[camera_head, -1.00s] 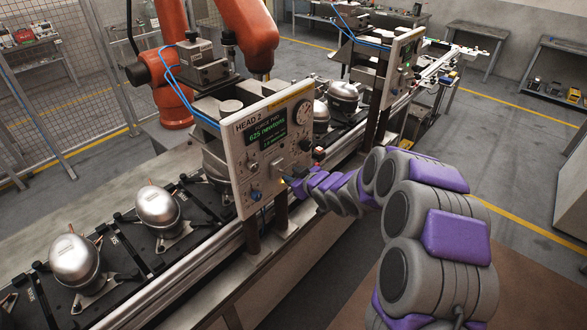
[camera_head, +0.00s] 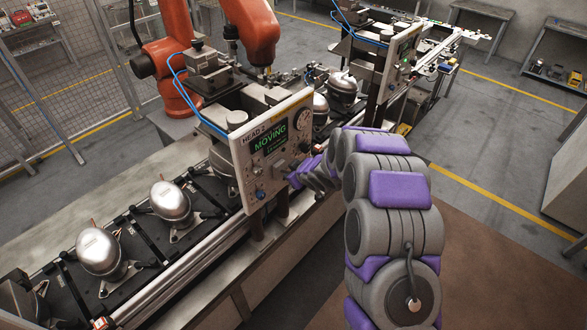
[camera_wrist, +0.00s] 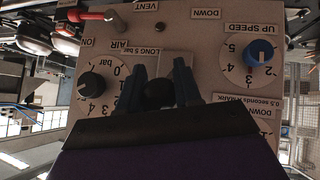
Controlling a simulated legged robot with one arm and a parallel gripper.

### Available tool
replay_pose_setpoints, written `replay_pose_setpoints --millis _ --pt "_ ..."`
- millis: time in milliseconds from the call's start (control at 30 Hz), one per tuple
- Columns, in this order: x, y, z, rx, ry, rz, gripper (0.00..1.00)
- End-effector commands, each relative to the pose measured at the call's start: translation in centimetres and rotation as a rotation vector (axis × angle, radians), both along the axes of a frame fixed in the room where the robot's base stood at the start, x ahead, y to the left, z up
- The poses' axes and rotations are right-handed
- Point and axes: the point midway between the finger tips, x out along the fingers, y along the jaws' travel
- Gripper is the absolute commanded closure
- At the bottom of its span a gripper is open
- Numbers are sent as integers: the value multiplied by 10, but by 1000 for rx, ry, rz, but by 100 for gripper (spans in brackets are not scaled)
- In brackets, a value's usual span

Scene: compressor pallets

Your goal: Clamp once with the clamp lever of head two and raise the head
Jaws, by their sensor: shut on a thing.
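The white HEAD 2 panel (camera_head: 241,160) stands over the pallet line in the head view, and its green display (camera_head: 270,142) reads MOVING. My gripper (camera_head: 291,180) is at the panel's lower right part, largely hidden by my purple and grey arm. In the wrist view, the panel face (camera_wrist: 205,30) appears upside down. The two dark fingers of my gripper (camera_wrist: 159,85) are shut around a dark round lever knob (camera_wrist: 158,94). The knob's own label is partly covered. The contact points are too dark to see clearly.
A dial with a black knob (camera_wrist: 91,86) and an UP SPEED dial with a blue knob (camera_wrist: 261,52) flank the fingers. A red lever (camera_wrist: 92,15) is near the top left. Silver compressors (camera_head: 170,201) sit on black pallets. An orange robot arm (camera_head: 180,95) stands behind.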

Motion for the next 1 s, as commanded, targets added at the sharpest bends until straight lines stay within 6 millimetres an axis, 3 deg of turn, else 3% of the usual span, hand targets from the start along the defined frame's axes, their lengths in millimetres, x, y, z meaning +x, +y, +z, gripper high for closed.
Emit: replay_pose_setpoints --millis 567,600,833,1000 --pt "3 2 5 -6 -2 0 100" --pt "3 2 5 -6 -2 0 65" --pt "2 1 3 -8 3 0 43" --pt "1 0 3 -9 4 0 42"
